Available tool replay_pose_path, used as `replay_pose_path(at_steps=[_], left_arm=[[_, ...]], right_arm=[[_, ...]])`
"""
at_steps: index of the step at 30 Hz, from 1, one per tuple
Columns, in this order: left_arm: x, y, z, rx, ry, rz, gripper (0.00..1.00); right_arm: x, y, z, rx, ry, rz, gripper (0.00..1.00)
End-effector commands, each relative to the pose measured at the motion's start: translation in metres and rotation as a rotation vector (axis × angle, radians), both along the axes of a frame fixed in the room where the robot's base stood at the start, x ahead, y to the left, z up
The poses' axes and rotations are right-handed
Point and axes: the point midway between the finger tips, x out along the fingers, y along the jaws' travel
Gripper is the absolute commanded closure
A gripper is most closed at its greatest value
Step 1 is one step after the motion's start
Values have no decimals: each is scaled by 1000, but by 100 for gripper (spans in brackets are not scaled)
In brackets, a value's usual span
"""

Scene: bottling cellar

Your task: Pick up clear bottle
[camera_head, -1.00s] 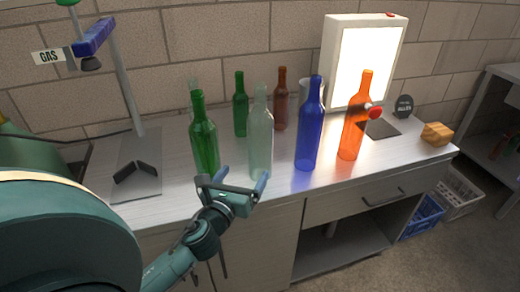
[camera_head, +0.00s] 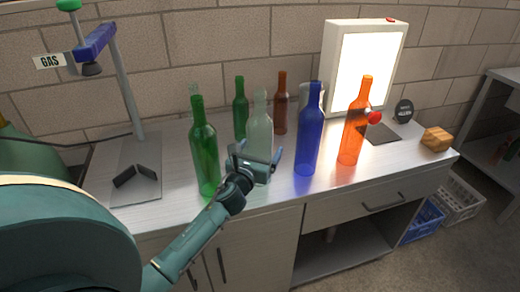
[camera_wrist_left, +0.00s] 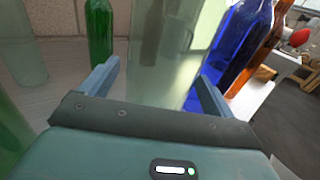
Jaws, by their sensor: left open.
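The clear bottle (camera_head: 259,112) stands upright on the metal bench, between the front green bottle and the blue bottle. My left gripper (camera_head: 256,157) is at its lower part, open, and hides its base in the head view. In the left wrist view the clear bottle (camera_wrist_left: 172,50) fills the gap between the open fingers of my left gripper (camera_wrist_left: 158,75); I cannot tell whether they touch it. My right gripper is not in view.
Close by stand a front green bottle (camera_head: 205,150), a rear green bottle (camera_head: 240,108), a brown bottle (camera_head: 281,108), a blue bottle (camera_head: 309,135) and an orange bottle (camera_head: 353,130). A lit panel (camera_head: 362,65) is behind. The bench's front right (camera_head: 400,165) is clear.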

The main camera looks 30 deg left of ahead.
Motion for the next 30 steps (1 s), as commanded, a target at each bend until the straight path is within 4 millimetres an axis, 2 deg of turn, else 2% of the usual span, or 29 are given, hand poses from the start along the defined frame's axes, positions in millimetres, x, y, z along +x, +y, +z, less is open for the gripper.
replay_pose_path(at_steps=[3,11,30], left_arm=[[10,3,1,-2,0,1,11],[11,3,0,-1,0,0,13],[11,3,0,-1,0,0,65]], right_arm=[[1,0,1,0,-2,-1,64],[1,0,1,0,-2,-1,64],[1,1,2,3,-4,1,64]])
